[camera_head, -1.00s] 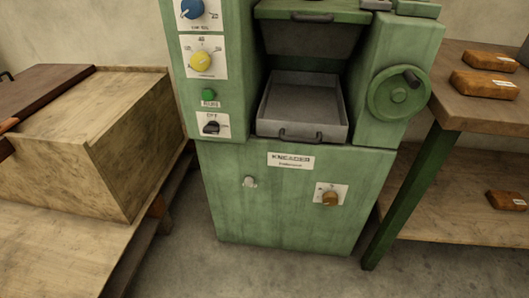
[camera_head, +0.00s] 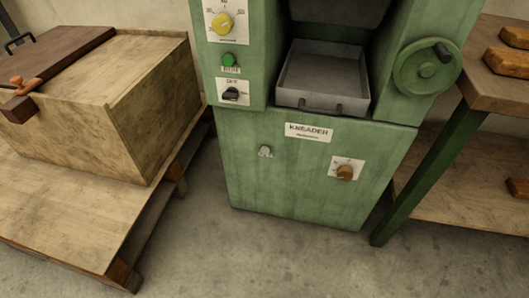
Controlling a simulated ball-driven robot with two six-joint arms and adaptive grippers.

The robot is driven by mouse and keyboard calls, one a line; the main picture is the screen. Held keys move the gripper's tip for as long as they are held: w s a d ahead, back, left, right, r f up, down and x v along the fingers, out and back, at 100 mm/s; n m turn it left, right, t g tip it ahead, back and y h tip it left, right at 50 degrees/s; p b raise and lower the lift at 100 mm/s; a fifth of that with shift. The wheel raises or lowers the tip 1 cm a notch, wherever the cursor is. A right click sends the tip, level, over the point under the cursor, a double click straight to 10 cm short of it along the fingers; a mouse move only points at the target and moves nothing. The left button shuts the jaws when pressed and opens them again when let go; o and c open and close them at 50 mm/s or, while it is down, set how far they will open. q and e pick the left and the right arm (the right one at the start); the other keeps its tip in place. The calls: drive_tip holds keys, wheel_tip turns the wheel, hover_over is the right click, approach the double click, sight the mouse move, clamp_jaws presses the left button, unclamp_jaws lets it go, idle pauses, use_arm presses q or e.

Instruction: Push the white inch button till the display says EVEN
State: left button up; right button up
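No display showing EVEN is in view. Neither of my grippers is in view.
The machine also has a yellow dial (camera_head: 222,23), a green button (camera_head: 229,60), a black switch (camera_head: 232,94), a brown knob (camera_head: 345,172), a grey tray (camera_head: 321,75) and a handwheel (camera_head: 427,66). A wooden box (camera_head: 110,110) stands left, a workbench (camera_head: 490,85) right. Floor in front is clear.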

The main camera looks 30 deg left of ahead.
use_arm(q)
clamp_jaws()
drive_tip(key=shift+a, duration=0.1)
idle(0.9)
